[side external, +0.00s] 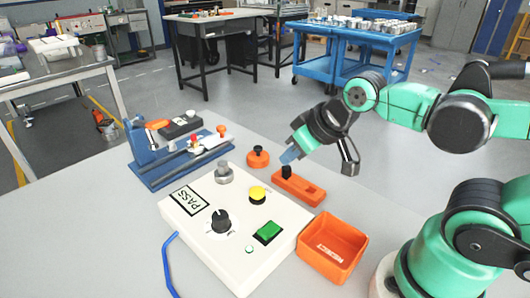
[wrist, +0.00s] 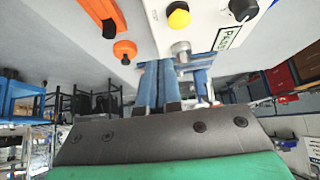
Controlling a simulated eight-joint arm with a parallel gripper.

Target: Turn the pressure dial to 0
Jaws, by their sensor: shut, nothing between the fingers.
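The pressure dial appears to be the black knob (side external: 221,221) on the sloped top of a white control box (side external: 193,252). Its markings are too small to read. In the wrist view the knob (wrist: 243,9) is at the top right, cut by the frame edge. My gripper (side external: 289,156) is in the air behind and right of the box, apart from the knob. Its blue fingers (wrist: 159,78) are shut together and empty.
The box also carries a yellow button (side external: 257,194), a green button (side external: 268,232), a metal knob (side external: 224,174) and a PASS label (side external: 190,200). An orange bin (side external: 332,248), an orange block (side external: 299,188) and a blue fixture (side external: 165,170) stand close by.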

